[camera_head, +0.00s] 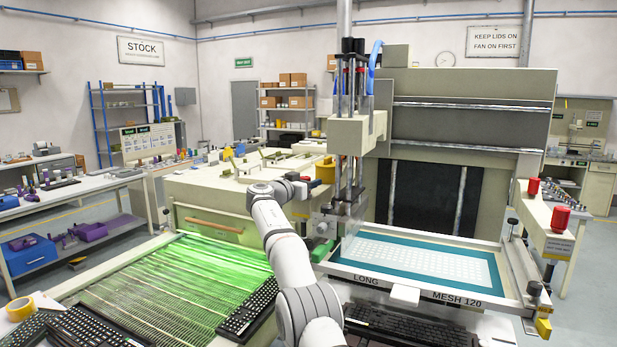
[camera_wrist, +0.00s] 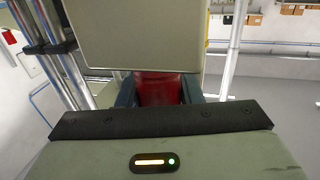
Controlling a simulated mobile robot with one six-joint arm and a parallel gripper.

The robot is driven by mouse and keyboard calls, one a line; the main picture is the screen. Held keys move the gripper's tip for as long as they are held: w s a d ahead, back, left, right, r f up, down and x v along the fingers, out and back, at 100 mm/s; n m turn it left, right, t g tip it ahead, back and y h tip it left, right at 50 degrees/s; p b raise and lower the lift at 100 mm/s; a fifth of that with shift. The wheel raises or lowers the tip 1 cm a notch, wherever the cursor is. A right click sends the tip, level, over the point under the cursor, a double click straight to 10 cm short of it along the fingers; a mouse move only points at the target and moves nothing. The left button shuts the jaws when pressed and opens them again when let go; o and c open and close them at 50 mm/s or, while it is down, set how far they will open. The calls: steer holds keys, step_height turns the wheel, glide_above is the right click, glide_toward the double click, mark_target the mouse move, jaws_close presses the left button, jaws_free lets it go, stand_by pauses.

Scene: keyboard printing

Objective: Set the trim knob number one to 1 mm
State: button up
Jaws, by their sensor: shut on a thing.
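In the wrist view my gripper (camera_wrist: 158,86) has its two dark fingers on either side of a red rounded thing (camera_wrist: 157,97) and is shut on it. This looks like a red knob, but no number or scale can be read on it. A pale panel (camera_wrist: 135,35) hides its upper part, and the gripper body hides its lower part. In the head view my arm reaches up to the left side of the printing press column (camera_head: 362,130).
Metal rods (camera_wrist: 52,62) stand close left of the gripper. The screen frame (camera_head: 420,262) lies right of my arm, and a green-lit dryer bed (camera_head: 170,285) lies left. Keyboards (camera_head: 415,328) lie in front.

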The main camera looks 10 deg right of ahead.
stand_by(0.3)
steer(key=o, duration=1)
steer(key=shift+c, duration=0.2)
steer(key=shift+s+a+f+b, duration=0.25)
steer(key=shift+a+b, duration=0.1)
steer(key=shift+b, duration=0.25)
steer(key=b+v, duration=0.5)
steer(key=v, duration=0.2)
steer(key=shift+r, duration=0.25)
